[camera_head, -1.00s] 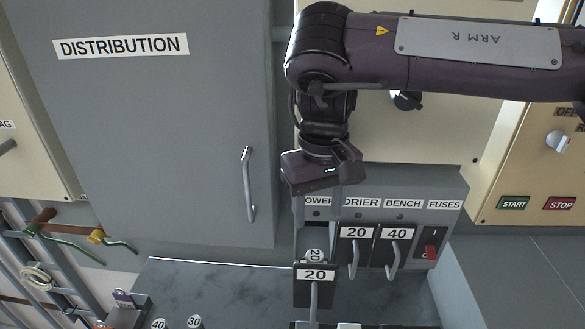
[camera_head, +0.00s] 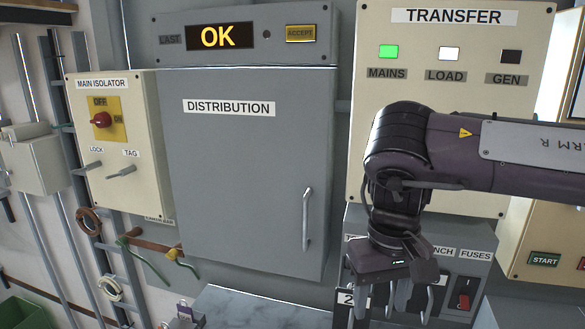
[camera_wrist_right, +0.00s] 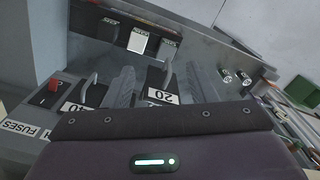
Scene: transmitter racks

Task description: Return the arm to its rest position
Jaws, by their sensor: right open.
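My right arm (camera_head: 455,150) reaches in from the right in the head view, bent at the elbow with the forearm hanging down. In the right wrist view the open fingers (camera_wrist_right: 157,82) stand over the fuse carriers, one labelled 20 (camera_wrist_right: 162,97) and one labelled 40 (camera_wrist_right: 72,107). Whether the fingers touch a carrier I cannot tell. My left gripper is not in view.
The grey distribution cabinet (camera_head: 240,170) with its handle (camera_head: 307,220) stands left of the gripper. The transfer panel (camera_head: 455,60) is behind the arm, its MAINS lamp (camera_head: 388,52) green. A grey bench top (camera_head: 255,308) lies below the cabinet. The main isolator box (camera_head: 115,150) is further left.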

